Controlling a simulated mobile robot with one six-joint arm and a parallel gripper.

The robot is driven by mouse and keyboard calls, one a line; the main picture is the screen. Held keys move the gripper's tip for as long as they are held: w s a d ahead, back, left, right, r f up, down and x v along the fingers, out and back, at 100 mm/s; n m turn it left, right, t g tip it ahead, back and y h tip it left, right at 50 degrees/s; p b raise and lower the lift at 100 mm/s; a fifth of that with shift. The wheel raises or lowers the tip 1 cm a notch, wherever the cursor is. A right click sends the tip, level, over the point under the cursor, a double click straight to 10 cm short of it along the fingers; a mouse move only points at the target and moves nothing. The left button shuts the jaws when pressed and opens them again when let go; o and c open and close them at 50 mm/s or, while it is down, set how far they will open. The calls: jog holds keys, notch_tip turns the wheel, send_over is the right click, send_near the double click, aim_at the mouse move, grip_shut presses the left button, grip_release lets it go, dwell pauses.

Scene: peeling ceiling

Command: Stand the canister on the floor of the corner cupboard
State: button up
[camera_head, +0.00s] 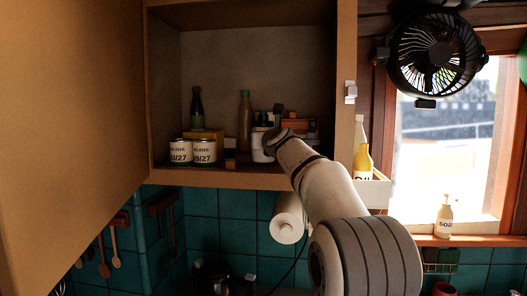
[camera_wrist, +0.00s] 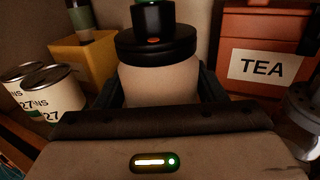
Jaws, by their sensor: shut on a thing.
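The canister (camera_wrist: 160,82) is cream with a black lid and stands upright between the fingers of my gripper (camera_wrist: 161,92) in the wrist view. In the head view it is a pale shape (camera_head: 258,150) inside the open corner cupboard (camera_head: 215,178), partly hidden by my wrist. My gripper (camera_head: 266,143) is shut on it, a finger on each side. The canister's base is hidden in the wrist view. I cannot tell whether it touches the cupboard floor.
Two bean cans (camera_head: 192,151) stand to the left, with a yellow box (camera_wrist: 82,62) and dark bottle (camera_head: 196,107) behind. A brown bottle (camera_head: 245,120) is behind the canister. An orange TEA box (camera_wrist: 262,65) is at right. The open door (camera_head: 70,110) fills the left.

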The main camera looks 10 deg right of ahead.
jog(key=shift+f+b, duration=1.1)
jog(key=shift+f, duration=0.5)
jog(key=shift+f, duration=0.15)
jog(key=o, duration=1.3)
jog(key=s+b, duration=0.1)
jog(key=s, duration=0.3)
jog(key=s+b, duration=0.1)
jog(key=s, duration=0.3)
jog(key=s+d+b, duration=0.1)
jog(key=s+b, duration=0.1)
jog(key=s, duration=0.2)
